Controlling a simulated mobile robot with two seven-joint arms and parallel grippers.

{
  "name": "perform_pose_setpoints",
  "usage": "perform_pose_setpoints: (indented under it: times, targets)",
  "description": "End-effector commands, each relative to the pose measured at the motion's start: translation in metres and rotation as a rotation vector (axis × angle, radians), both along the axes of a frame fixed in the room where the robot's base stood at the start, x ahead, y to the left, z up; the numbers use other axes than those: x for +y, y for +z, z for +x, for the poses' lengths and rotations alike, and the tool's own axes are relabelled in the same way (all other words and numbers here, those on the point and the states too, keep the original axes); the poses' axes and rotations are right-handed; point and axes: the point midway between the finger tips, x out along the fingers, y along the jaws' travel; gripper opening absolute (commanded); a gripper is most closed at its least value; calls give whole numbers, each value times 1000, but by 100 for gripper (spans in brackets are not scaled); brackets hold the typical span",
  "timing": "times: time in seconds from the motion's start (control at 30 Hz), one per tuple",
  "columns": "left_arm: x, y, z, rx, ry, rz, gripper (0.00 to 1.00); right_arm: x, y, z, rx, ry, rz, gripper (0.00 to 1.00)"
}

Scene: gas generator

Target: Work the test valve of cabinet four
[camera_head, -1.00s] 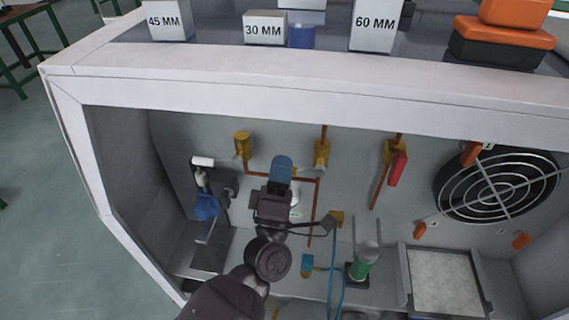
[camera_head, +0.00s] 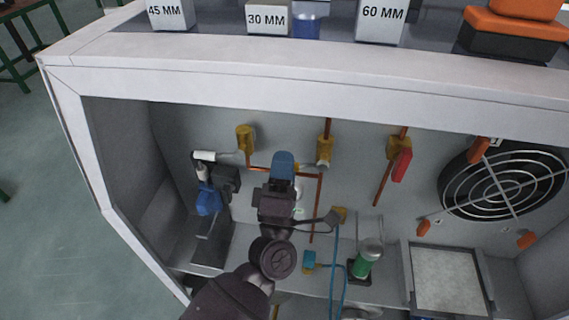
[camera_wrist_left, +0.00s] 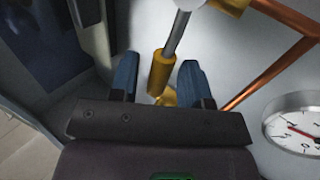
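My left gripper (camera_head: 283,165) reaches into the cabinet (camera_head: 300,75), in front of its back wall. In the left wrist view the blue fingers of my left gripper (camera_wrist_left: 158,78) are apart. A yellow handle (camera_wrist_left: 160,70) on a grey rod lies between them, with gaps showing on both sides. In the head view the gripper covers most of this handle, beside the middle yellow valve (camera_head: 325,149). I cannot read a label naming the test valve. My right gripper is not in view.
A round gauge (camera_wrist_left: 298,127) and copper pipes are close to my left gripper. A blue fitting (camera_head: 208,199) is at left, a red-handled valve (camera_head: 402,163) and a fan (camera_head: 500,187) at right. A green cylinder (camera_head: 366,262) stands low. Labelled blocks stand on top.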

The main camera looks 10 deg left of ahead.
Motion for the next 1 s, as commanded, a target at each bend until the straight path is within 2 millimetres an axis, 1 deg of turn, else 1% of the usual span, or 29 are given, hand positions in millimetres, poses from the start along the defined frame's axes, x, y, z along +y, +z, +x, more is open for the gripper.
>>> perform_pose_setpoints:
  times: [0.17,0.27,0.37,0.7,0.8,1.0]
  targets:
    - [0,0,-1,-1,0,1,43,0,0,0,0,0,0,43]
    - [0,-4,-6,0,1,2,43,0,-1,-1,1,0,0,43]
    - [0,-12,-16,3,0,4,43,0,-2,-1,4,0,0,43]
    - [0,-45,-67,3,0,2,43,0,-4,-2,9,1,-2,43]
    - [-1,-52,-78,2,0,1,43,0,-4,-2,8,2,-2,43]
    - [-1,-59,-89,0,0,0,43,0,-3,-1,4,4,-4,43]
